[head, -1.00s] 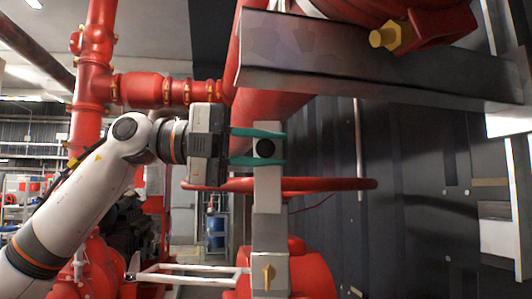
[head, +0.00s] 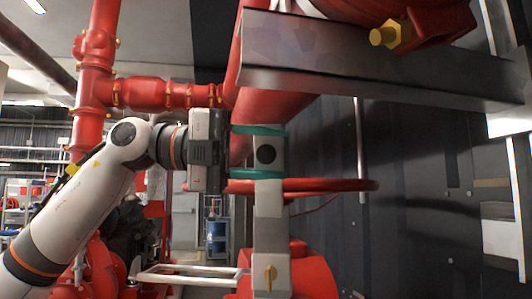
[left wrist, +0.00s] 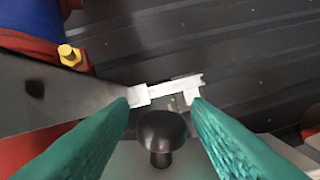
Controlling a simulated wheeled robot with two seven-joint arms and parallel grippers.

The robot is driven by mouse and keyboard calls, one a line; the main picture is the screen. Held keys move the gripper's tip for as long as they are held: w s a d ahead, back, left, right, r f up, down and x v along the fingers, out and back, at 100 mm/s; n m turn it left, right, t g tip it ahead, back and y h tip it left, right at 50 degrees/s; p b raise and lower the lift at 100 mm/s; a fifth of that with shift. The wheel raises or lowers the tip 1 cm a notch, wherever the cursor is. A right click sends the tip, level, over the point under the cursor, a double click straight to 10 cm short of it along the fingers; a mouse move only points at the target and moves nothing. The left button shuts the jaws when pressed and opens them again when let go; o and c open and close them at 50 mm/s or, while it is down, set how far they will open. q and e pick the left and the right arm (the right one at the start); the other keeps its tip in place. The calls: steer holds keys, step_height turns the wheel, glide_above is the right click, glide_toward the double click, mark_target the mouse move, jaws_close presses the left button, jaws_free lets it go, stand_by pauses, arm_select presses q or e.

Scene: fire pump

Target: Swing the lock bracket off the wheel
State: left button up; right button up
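The lock bracket (head: 270,215) is a pale grey upright metal bar with a black round knob (head: 266,154) near its top. It stands in front of the red handwheel (head: 335,185), crossing its rim. My left gripper (head: 262,153) comes in from the left with its teal fingers apart, one above and one below the knob. In the left wrist view, the black knob (left wrist: 162,135) lies between the spread fingers, with a gap on both sides. The left gripper is open and holds nothing. My right gripper is in neither view.
A grey steel beam (head: 370,75) crosses just above the bracket, with a red flange and yellow bolt (head: 390,36) over it. Red pipes (head: 140,92) stand at the left. A white frame (head: 190,273) is below my arm. A dark panelled wall (head: 420,190) is at the right.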

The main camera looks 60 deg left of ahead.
arm_select(q)
steer(key=shift+s+a, duration=0.15)
steer(key=shift+s, duration=0.1)
steer(key=b+v, duration=0.2)
steer(key=v, duration=0.9)
steer(key=shift+a, duration=0.2)
steer(key=shift+s, duration=0.1)
